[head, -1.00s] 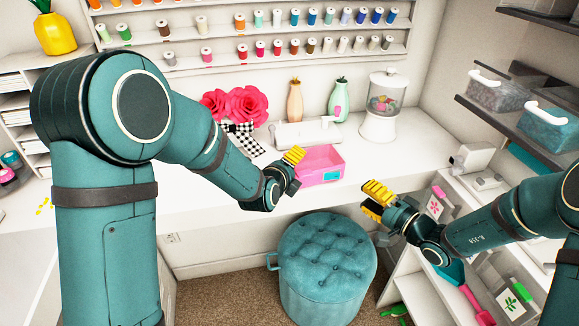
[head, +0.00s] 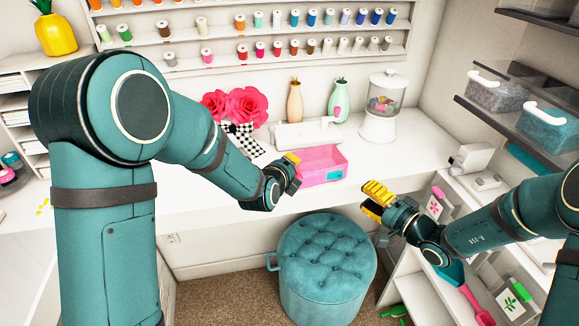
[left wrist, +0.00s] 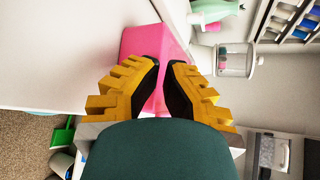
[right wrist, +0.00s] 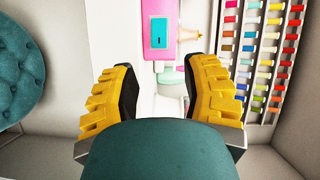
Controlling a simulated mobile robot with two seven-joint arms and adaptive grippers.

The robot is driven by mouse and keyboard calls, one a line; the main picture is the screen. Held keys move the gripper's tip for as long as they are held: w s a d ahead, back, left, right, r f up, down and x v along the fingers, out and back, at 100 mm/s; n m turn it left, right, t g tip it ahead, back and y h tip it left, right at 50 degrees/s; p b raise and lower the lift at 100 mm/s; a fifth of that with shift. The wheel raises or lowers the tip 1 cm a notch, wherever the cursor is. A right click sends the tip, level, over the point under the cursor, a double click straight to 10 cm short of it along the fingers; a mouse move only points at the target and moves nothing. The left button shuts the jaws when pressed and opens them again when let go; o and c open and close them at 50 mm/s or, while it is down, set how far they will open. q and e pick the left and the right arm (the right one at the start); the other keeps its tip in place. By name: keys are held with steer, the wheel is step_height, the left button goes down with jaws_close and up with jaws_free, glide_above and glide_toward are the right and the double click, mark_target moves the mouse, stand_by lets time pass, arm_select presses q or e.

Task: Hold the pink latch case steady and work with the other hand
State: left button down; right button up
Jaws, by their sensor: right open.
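The pink latch case (head: 322,163) sits near the front edge of the white desk, with a blue latch panel (head: 337,172) on its front. The panel also shows in the right wrist view (right wrist: 158,33). My left gripper (head: 292,159) is at the case's left end. In the left wrist view its fingers are drawn close together with the pink case (left wrist: 150,42) between them; the exact contact is partly hidden. My right gripper (head: 373,198) is open and empty, in front of the desk edge, to the right of and below the case, apart from it.
A white machine (head: 300,134), pink paper flowers (head: 235,106), two vases and a clear-topped jar (head: 382,105) stand behind the case. A teal stool (head: 327,265) stands below the desk edge. Shelves with bins (head: 497,92) are at right.

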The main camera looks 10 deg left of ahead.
steer(key=shift+f, duration=0.1)
steer(key=shift+c, duration=0.3)
steer(key=shift+m, duration=0.3)
jaws_close()
steer(key=s+d+m+g+y, duration=0.1)
steer(key=m, duration=1)
steer(key=s+d+m+g, duration=0.1)
steer(key=d+m, duration=0.1)
steer(key=m, duration=1)
steer(key=s+d+m+g+y, duration=0.1)
steer(key=m, duration=1)
steer(key=shift+s+d+r+y, duration=0.15)
steer(key=shift+r+y, duration=0.15)
